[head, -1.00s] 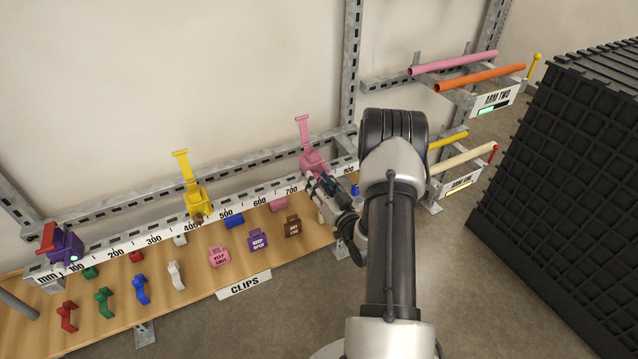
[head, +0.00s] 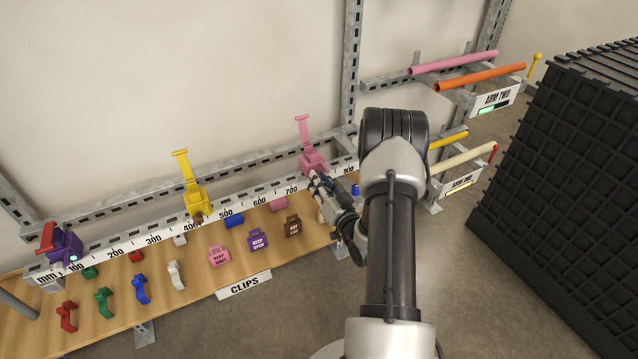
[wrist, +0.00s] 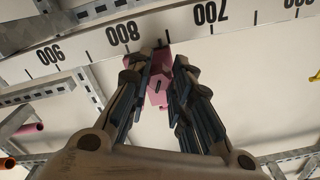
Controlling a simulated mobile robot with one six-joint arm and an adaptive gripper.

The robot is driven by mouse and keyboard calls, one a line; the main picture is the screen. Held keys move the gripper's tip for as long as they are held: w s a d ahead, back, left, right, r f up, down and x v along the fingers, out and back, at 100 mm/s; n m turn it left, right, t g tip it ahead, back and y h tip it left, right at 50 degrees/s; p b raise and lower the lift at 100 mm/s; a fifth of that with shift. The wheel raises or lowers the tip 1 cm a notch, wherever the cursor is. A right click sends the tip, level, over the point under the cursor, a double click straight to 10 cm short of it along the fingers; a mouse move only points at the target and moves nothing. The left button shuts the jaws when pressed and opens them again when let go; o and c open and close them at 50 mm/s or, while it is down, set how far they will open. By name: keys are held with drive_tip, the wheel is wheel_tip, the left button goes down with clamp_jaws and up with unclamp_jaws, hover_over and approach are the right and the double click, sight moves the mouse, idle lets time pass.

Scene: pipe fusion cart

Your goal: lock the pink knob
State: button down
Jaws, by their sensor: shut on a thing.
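The pink clamp (head: 313,160) stands on the ruled rail between the 700 and 800 marks, its long pink lever raised upright. My gripper (head: 318,182) is at the clamp's front, low on its body. In the wrist view my gripper (wrist: 160,82) has its two fingers on either side of a pink part (wrist: 158,92), closed on it. This looks like the pink knob. The fingers hide much of it in the head view.
A yellow clamp (head: 194,198) with a raised lever and a purple clamp (head: 66,246) with a red lever share the rail. Loose clips and labelled tags lie on the wooden shelf (head: 200,284) below. A black gridded block (head: 560,180) stands at right.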

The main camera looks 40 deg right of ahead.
drive_tip(key=m, duration=1.1)
drive_tip(key=shift+a+r, duration=0.1)
idle(0.5)
drive_tip(key=c, duration=1.4)
unclamp_jaws()
drive_tip(key=shift+c, duration=0.2)
drive_tip(key=v, duration=1.2)
